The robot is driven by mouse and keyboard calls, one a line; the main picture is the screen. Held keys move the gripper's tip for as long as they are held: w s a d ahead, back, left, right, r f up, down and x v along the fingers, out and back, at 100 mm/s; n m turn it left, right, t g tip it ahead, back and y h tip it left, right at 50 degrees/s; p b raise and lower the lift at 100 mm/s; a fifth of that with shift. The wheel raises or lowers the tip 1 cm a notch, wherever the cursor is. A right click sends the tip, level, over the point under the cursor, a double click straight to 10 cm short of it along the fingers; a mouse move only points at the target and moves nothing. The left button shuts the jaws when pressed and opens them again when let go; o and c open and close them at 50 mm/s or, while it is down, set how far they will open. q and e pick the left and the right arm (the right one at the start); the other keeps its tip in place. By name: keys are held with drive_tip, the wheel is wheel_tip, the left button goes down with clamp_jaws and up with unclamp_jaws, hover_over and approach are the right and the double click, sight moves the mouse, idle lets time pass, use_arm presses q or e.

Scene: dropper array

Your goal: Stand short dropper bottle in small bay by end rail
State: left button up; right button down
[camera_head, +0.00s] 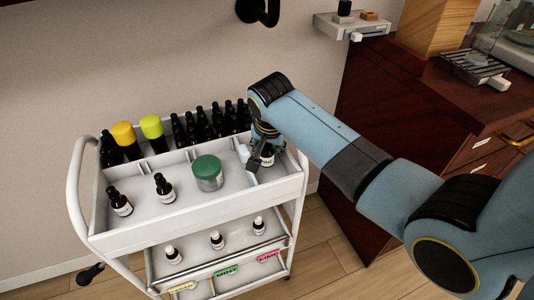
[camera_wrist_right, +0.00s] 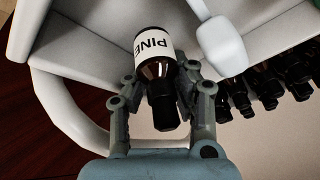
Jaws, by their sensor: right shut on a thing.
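My right gripper (camera_head: 263,150) is shut on a short dark dropper bottle (camera_head: 267,160) at the right end of the white trolley's top tray. In the right wrist view the gripper (camera_wrist_right: 160,82) holds this bottle (camera_wrist_right: 154,45) between its fingers, around the neck and shoulder; its white label reads "PINE". The bottle is inside or just above the small end bay (camera_head: 264,176); I cannot tell whether its base touches the floor. The white end rail (camera_wrist_right: 65,112) curves close by in the wrist view. My left gripper is not in view.
A white rounded piece (camera_wrist_right: 221,46) is beside the bottle. A green-lidded jar (camera_head: 208,172) stands left of the bay. Several dark bottles (camera_head: 205,125) line the back row. Two dropper bottles (camera_head: 164,187) (camera_head: 120,202) stand at left. A dark wooden cabinet (camera_head: 385,110) is at right.

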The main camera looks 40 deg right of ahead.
wheel_tip(320, 180, down, 2)
drive_tip(key=shift+f, duration=0.1)
drive_tip(key=shift+f, duration=0.1)
drive_tip(key=c, duration=1.4)
unclamp_jaws()
drive_tip(key=shift+c, duration=0.2)
